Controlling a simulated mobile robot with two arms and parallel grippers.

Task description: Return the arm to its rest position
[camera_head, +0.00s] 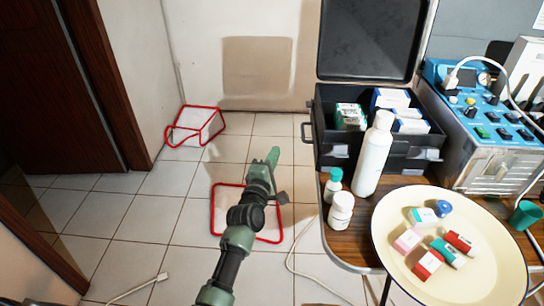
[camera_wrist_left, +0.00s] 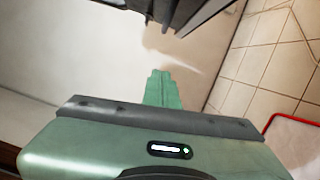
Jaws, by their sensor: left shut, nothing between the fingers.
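My left arm comes up from the bottom of the head view, green and black. Its left gripper (camera_head: 273,157) is over the tiled floor, left of the wooden table, and touches nothing that I can see. In the left wrist view the green fingers (camera_wrist_left: 161,88) are together with nothing between them, in front of a pale wall and floor. My right gripper is in neither view.
A wooden table (camera_head: 346,238) stands at right with an open black case (camera_head: 318,150), white bottles (camera_head: 374,155) and a cream tray (camera_head: 480,282) of small boxes. A blue device (camera_head: 488,122) is behind. Red-framed items (camera_head: 202,127) are on the floor. A dark door (camera_head: 60,90) is at left.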

